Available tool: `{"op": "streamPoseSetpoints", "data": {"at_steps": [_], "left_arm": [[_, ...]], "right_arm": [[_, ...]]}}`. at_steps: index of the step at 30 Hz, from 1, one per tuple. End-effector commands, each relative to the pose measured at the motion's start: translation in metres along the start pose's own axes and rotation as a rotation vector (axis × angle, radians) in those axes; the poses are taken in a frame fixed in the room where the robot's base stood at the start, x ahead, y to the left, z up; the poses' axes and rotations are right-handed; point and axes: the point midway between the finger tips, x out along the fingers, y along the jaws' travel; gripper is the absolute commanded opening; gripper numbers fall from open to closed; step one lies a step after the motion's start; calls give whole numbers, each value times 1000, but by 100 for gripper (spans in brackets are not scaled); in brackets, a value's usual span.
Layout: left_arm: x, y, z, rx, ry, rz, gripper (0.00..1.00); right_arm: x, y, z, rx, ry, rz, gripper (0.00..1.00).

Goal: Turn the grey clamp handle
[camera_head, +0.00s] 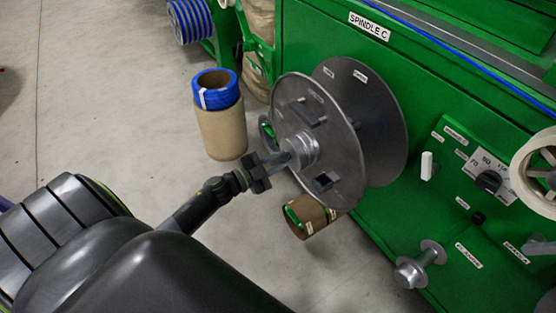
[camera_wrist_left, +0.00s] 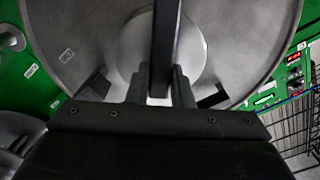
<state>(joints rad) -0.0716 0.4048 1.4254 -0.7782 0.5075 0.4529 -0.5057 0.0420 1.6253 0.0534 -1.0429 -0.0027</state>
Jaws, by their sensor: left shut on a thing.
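The grey clamp handle (camera_wrist_left: 166,45) is a dark upright bar in the left wrist view, in front of the round hub at the centre of a grey spool disc (camera_wrist_left: 80,50). My left gripper (camera_wrist_left: 160,88) has one finger on each side of the bar's lower part and is shut on it. In the head view my left gripper (camera_head: 273,166) reaches from the lower left to the hub (camera_head: 302,150) of the near disc (camera_head: 330,135). The gripper hides most of the handle there. My right gripper is in neither view.
A green machine (camera_head: 300,35) labelled SPINDLE C stands behind the discs, with knobs and a dial (camera_head: 488,181) at right. A cardboard tube (camera_head: 221,132) with a blue roll (camera_head: 216,88) on top stands on the floor. Another tube (camera_head: 322,222) lies below the disc. Floor at left is clear.

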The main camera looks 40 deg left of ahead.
Motion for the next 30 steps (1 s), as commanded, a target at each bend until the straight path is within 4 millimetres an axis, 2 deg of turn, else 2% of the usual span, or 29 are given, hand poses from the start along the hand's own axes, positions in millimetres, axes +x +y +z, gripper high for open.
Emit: {"op": "streamPoseSetpoints", "data": {"at_steps": [8, 21, 30], "left_arm": [[0, 2, 1, 265, 0, 0, 0], [0, 4, 2, 656, 0, 1, 0], [-1, 5, 2, 826, 0, 1, 0]], "right_arm": [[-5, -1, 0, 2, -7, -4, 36], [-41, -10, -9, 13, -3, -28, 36], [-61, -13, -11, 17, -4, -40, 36]]}}
